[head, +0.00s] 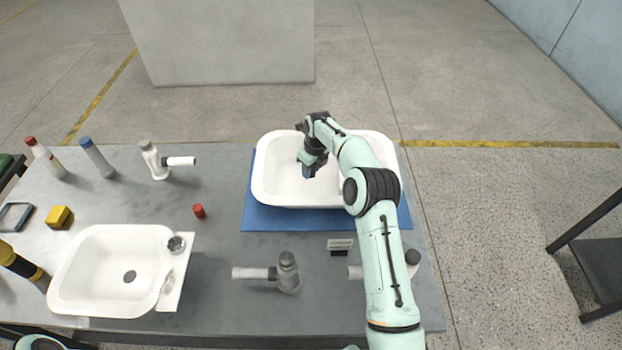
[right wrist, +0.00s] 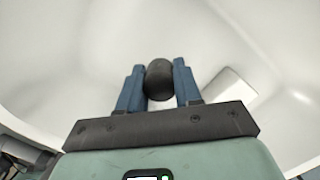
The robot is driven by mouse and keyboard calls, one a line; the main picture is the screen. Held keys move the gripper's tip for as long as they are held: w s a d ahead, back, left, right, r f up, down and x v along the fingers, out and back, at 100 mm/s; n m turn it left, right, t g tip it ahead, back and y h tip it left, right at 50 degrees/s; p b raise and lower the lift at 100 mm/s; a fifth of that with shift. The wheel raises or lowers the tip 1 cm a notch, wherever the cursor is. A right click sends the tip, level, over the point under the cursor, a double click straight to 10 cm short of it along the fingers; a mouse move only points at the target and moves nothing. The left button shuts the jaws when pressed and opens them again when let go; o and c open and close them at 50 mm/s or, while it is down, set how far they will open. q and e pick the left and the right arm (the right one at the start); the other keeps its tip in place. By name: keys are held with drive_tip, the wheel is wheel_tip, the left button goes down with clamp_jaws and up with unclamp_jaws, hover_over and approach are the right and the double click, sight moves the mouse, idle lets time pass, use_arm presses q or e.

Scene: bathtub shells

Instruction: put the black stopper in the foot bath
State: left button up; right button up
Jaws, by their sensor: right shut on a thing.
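The black stopper (right wrist: 159,80) is between the blue fingers of my right gripper (right wrist: 159,90) in the right wrist view. White tub walls surround it there. In the head view my right gripper (head: 309,172) is down over the left part of the larger white tub (head: 272,180), and its hand hides the stopper. A smaller white basin (head: 85,268) with a dark drain spot stands at the front left. No readable label shows which tub is the foot bath. My left gripper is not in view.
The larger tub rests on a blue mat (head: 285,220). Grey fittings (head: 288,272), a small sign (head: 340,246), a red cap (head: 198,211), a white tap piece (head: 158,163), bottles (head: 97,158) and a yellow block (head: 58,217) stand around the table. The table middle is mostly clear.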

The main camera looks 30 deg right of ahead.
sight(310, 184)
drive_tip(key=shift+w+f, duration=0.15)
drive_tip(key=shift+f, duration=2.3)
drive_tip(key=shift+f, duration=0.2)
drive_tip(key=o, duration=1)
drive_tip(key=shift+r, duration=0.15)
drive_tip(key=r, duration=0.4)
drive_tip(key=s+r, duration=0.1)
drive_tip(key=r, duration=0.7)
drive_tip(key=shift+s+d, duration=0.15)
drive_tip(key=shift+s, duration=0.25)
